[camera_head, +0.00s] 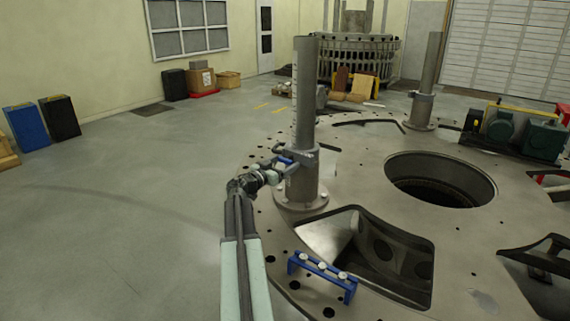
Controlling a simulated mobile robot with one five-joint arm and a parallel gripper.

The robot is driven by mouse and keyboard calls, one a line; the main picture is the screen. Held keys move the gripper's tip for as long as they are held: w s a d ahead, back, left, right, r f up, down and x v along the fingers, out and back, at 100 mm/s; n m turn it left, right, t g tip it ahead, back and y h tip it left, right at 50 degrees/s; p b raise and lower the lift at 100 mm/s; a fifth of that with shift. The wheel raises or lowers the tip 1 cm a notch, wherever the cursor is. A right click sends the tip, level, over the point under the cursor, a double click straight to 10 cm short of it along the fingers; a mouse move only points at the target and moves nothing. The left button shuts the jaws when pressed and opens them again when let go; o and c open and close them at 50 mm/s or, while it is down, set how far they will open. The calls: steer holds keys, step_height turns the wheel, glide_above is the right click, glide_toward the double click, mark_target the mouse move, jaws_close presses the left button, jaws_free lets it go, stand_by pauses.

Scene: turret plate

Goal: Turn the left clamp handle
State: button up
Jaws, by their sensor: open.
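The left column (306,100) is a tall grey post standing upright on the round turret plate, with a clamp (302,154) around its lower part. My arm reaches up from the bottom of the picture, and my gripper (284,167) is at the clamp, on the left side of the column. Its jaws are open.
The turret plate (370,184) has a large round hole (440,180) and open pockets. A blue rack with white knobs (322,275) sits near its front edge. A second column (428,80) and green motors (515,130) stand behind. The floor (130,220) at left is clear.

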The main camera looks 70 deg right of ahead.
steer(key=shift+s+d, duration=0.15)
steer(key=shift+d, duration=0.3)
steer(key=c, duration=1.4)
steer(key=shift+o, duration=0.2)
steer(key=n, duration=0.4)
steer(key=shift+s+a+n, duration=0.1)
steer(key=shift+s+n, duration=0.05)
steer(key=shift+n, duration=0.25)
steer(key=n, duration=0.4)
steer(key=shift+s+r+n, duration=0.1)
steer(key=shift+n, duration=0.2)
steer(key=n, duration=0.4)
steer(key=shift+r, duration=0.1)
steer(key=shift+n, duration=2.2)
steer(key=shift+r, duration=0.1)
